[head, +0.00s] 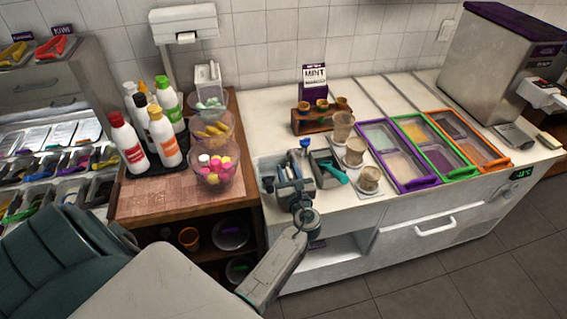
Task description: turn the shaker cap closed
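Three clear, tan-filled containers stand in a slanting row on the white counter: a back one (342,126), a middle one (354,151) and a front one (370,178). They look like possible shakers, but I cannot make out a cap or its setting on any of them. My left gripper (287,172) is over the counter's front left corner, left of and apart from this row. Its fingers blend with dark and blue parts there, so I cannot tell whether it is open or holds something. My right gripper is not in view.
A grey holder with a teal-handled tool (332,168) stands between my gripper and the row. Purple, green and orange framed bins (420,183) lie to the right. Bottles (165,137) and bowls (213,175) stand on the wooden counter at left.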

